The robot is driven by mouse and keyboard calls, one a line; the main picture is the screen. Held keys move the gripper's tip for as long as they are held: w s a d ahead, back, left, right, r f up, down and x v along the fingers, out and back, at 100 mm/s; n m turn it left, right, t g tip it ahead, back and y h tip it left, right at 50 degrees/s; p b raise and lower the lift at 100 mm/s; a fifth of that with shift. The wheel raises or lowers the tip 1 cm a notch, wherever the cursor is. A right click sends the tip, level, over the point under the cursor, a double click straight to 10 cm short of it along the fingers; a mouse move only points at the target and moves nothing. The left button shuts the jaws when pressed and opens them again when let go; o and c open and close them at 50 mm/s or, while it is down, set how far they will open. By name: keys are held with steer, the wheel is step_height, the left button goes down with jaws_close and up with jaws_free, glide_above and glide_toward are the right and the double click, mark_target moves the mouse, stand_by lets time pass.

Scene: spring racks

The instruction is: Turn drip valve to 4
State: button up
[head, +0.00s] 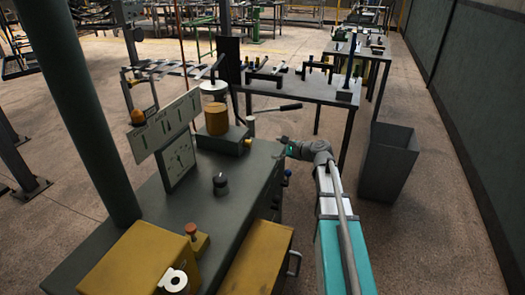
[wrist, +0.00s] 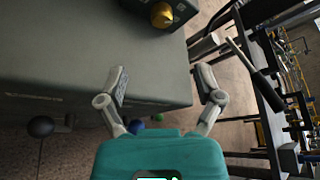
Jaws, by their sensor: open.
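A yellow-brass knob (wrist: 163,15) sticks out of a dark block at the top of the wrist view. In the head view a small yellow knob (head: 247,142) shows on the dark block (head: 222,140) under an orange cup (head: 216,119). This may be the drip valve; no number on it can be read. My gripper (head: 283,147) is at the right edge of the grey machine top, right of that block. In the wrist view my gripper (wrist: 162,88) is open and empty, its fingers spread over the machine's edge and apart from the knob.
The grey machine top (head: 238,205) carries a black knob (head: 220,184), a dial plate (head: 178,160) and yellow boxes (head: 150,258). A lever with a dark grip (wrist: 256,72) lies right of my fingers. A grey bin (head: 388,160) stands on the floor at right.

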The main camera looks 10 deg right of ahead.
steer(key=s+a+r+n+g+h+p, duration=0.2)
steer(key=s+a+r+n+g+p, duration=0.2)
steer(key=s+n+p, duration=0.3)
steer(key=s+a+r+n+g+h+p, duration=0.3)
steer(key=s+r+n+p, duration=0.4)
steer(key=p, duration=0.8)
steer(key=s+a+g, duration=0.1)
steer(key=s+a, duration=0.1)
steer(key=s, duration=0.1)
steer(key=shift+s+a+g, duration=0.15)
steer(key=shift+a+g, duration=0.2)
steer(key=shift+g, duration=0.05)
stand_by(0.5)
steer(key=s+d+f+n+g+h, duration=0.1)
steer(key=s+n+h, duration=0.3)
steer(key=s, duration=0.4)
steer(key=shift+s+d+f+n+g, duration=0.15)
steer(key=shift+s+f+n+g, duration=0.15)
steer(key=shift+n+g, duration=0.45)
